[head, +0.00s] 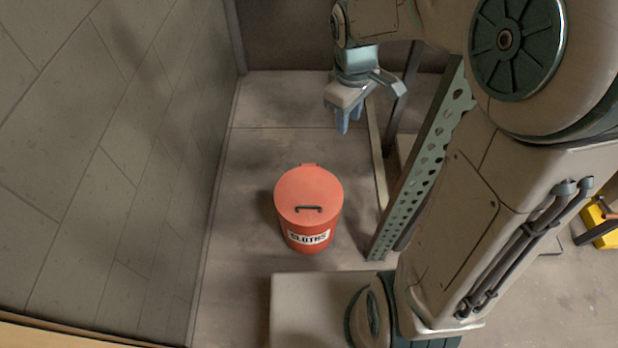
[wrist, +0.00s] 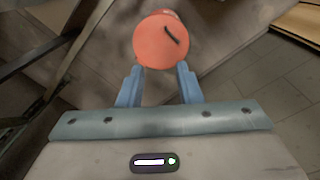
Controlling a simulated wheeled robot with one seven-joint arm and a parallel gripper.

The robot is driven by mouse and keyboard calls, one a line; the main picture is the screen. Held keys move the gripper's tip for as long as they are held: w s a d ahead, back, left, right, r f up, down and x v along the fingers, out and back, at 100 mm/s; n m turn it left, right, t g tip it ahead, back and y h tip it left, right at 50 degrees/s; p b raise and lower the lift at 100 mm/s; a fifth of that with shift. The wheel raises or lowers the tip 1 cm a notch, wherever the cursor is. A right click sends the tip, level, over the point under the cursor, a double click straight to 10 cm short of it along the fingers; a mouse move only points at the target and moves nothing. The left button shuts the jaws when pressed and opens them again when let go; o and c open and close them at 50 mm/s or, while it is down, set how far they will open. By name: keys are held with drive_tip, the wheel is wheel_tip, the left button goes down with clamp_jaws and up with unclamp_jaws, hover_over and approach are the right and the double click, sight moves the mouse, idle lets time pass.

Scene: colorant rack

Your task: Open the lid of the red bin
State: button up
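The red bin (head: 300,238) stands upright on the floor in the middle of the head view, with a label reading "CLOTHS" on its front. Its round lid (head: 308,186) is shut and has a dark handle (head: 309,209) near the front edge; a hinge shows at the back. My gripper (head: 347,128) is above and behind the bin, apart from it, with blue fingers pointing down. In the wrist view the gripper (wrist: 158,85) has its two fingers spread with nothing between them. The lid (wrist: 160,48) and handle (wrist: 176,36) show beyond the fingertips.
A yellow object (head: 600,225) is at the far right.

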drive_tip(key=w+a+f+n+g+b, duration=0.1)
drive_tip(key=w+a+f+n+b, duration=0.2)
drive_tip(key=f+b, duration=0.55)
drive_tip(key=w+a+f+n+g+b, duration=0.1)
drive_tip(key=w+a+f+n+b, duration=0.15)
drive_tip(key=f, duration=1.05)
drive_tip(key=w+a+f+n+g+b, duration=0.1)
drive_tip(key=w+a+f+n+b, duration=0.15)
drive_tip(key=f+b, duration=0.6)
drive_tip(key=b, duration=0.3)
hover_over(310, 210)
drive_tip(key=w+x, duration=0.1)
drive_tip(key=x, duration=0.4)
drive_tip(key=w+x, duration=0.1)
drive_tip(key=x, duration=0.4)
drive_tip(key=w+x, duration=0.1)
drive_tip(key=x, duration=0.4)
drive_tip(key=shift+w+a+f, duration=0.25)
drive_tip(key=shift+a+f, duration=0.05)
drive_tip(key=shift+f, duration=0.35)
clamp_jaws()
